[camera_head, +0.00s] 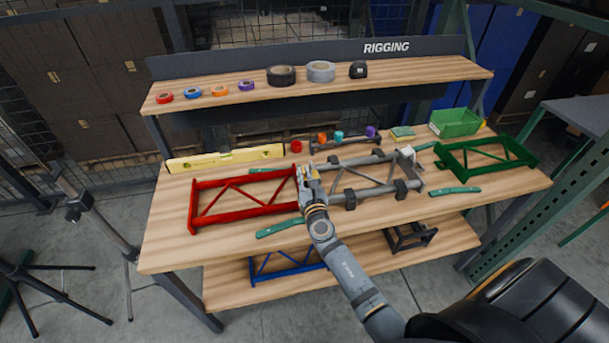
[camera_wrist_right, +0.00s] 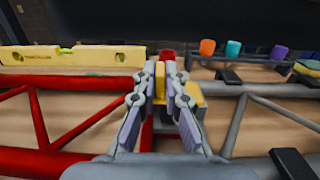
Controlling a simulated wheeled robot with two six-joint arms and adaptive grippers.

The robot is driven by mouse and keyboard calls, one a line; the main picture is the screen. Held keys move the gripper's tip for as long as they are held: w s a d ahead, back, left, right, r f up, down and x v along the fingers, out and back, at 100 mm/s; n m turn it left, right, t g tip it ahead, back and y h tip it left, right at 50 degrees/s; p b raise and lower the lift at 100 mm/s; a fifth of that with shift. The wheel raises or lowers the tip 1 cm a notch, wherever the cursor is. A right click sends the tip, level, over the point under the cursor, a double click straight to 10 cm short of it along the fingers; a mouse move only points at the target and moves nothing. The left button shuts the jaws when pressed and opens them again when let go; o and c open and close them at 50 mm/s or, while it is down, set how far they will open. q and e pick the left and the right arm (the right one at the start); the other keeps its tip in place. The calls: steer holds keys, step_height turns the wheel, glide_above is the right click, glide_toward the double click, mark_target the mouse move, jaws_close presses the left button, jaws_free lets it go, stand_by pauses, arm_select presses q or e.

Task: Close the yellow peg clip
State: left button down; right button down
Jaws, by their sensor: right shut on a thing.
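The yellow peg clip (camera_wrist_right: 194,95) is between the red truss frame (camera_wrist_right: 40,160) and the grey truss frame (camera_wrist_right: 260,88). In the head view my right gripper (camera_head: 308,178) is over the gap between the red frame (camera_head: 240,199) and the grey frame (camera_head: 350,186). In the right wrist view the fingers of my right gripper (camera_wrist_right: 160,82) are close together on a narrow yellow part of the clip. The fingers hide much of the clip, so I cannot tell how far it is closed. My left gripper is not in view.
A yellow level (camera_head: 225,158) lies behind the red frame. A small rack (camera_head: 345,142) with coloured pegs stands behind the grey frame. A green frame (camera_head: 485,157) and green bin (camera_head: 455,122) are at the right. Green-handled tools (camera_head: 280,228) lie on the bench. Tape rolls (camera_head: 281,76) stand on the shelf.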

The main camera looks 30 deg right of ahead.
steer(key=shift+f, duration=0.1)
steer(key=c, duration=1.4)
jaws_free()
steer(key=shift+c, duration=0.2)
steer(key=v, duration=1.1)
steer(key=shift+s, duration=0.55)
